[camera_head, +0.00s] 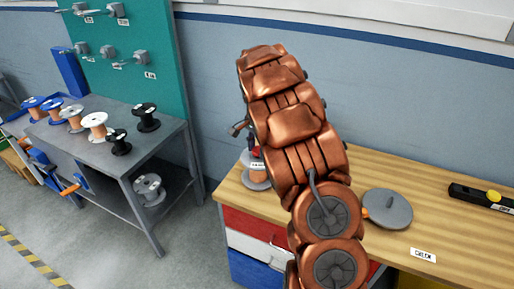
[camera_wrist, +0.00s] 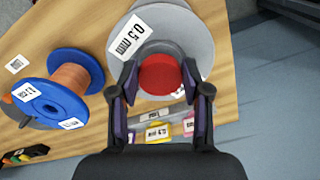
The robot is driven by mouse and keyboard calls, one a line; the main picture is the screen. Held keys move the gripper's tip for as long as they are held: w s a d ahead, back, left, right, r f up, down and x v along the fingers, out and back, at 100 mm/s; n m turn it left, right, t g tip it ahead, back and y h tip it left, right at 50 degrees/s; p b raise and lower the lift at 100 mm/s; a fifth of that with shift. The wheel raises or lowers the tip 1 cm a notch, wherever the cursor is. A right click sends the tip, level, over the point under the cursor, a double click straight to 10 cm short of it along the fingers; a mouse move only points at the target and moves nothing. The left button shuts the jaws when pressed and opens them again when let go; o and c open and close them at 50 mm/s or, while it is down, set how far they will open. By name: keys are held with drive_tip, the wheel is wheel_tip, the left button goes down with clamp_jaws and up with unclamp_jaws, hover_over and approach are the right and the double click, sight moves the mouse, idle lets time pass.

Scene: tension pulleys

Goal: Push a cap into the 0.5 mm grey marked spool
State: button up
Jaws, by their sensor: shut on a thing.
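In the wrist view the grey spool (camera_wrist: 198,22) stands on the wooden bench with a white "0.5" label (camera_wrist: 130,36) on its flange. A round red cap (camera_wrist: 159,74) sits over the middle of that spool. My gripper (camera_wrist: 160,80) has its two dark fingers with purple pads on either side of the cap and is shut on it. I cannot tell how deep the cap sits in the spool.
A blue spool (camera_wrist: 52,103) of copper wire stands close left in the wrist view. On the bench (camera_head: 460,240) lie a grey disc (camera_head: 387,208) and a black tool (camera_head: 482,197). Drawers (camera_head: 255,222) are below. A metal table (camera_head: 88,152) with several spools stands at left.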

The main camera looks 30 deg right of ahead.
drive_tip(key=shift+f, duration=0.85)
idle(0.4)
drive_tip(key=o, duration=1)
drive_tip(key=shift+r, duration=0.1)
wheel_tip(320, 180, up, 12)
drive_tip(key=shift+f, duration=0.1)
idle(0.4)
